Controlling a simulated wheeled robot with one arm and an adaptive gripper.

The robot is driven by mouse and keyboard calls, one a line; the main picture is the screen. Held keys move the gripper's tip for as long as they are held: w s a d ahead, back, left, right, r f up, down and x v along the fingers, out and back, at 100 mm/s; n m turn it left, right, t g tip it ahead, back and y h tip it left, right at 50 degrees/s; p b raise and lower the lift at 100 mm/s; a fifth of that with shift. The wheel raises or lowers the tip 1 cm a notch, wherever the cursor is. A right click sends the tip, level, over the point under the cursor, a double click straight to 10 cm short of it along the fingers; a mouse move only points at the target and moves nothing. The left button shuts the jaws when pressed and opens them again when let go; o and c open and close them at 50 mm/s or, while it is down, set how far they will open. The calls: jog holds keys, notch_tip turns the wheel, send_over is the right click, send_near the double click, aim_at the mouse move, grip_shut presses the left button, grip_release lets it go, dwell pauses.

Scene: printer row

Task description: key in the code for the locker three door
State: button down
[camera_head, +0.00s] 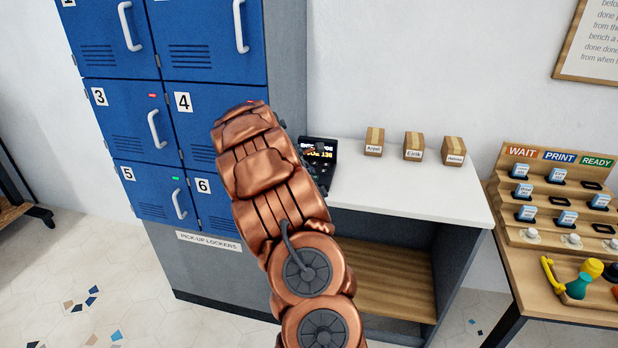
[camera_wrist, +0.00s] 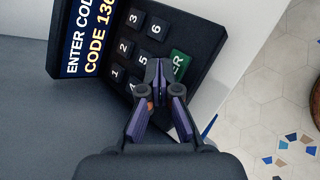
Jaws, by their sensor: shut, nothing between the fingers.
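A dark keypad (camera_head: 322,178) stands on the white counter beside the lockers. In the wrist view its screen (camera_wrist: 85,38) reads "ENTER COD…" and "CODE 136…", cut off by the frame's edge. Keys 1 to 6 show, and a green key (camera_wrist: 181,64) is partly covered. My gripper (camera_wrist: 158,66) is shut and empty, its tips over the keypad close to the green key and hiding some keys. I cannot tell whether the tips touch. The locker three door (camera_head: 122,125) is closed, with a red light (camera_head: 152,96).
The locker five door has a green light (camera_head: 175,179). Small labelled boxes (camera_head: 414,146) stand at the back of the white counter (camera_head: 400,190). A wooden rack (camera_head: 560,205) marked WAIT, PRINT, READY is at the right. The counter's front is clear.

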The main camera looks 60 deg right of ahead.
jog(key=shift+f, duration=0.2)
jog(key=shift+r, duration=0.1)
dwell(0.4)
jog(key=shift+r+p, duration=0.45)
jog(key=shift+r, duration=0.25)
jog(key=shift+r, duration=0.1)
jog(key=shift+r+p, duration=1.7)
jog(key=shift+r, duration=0.7)
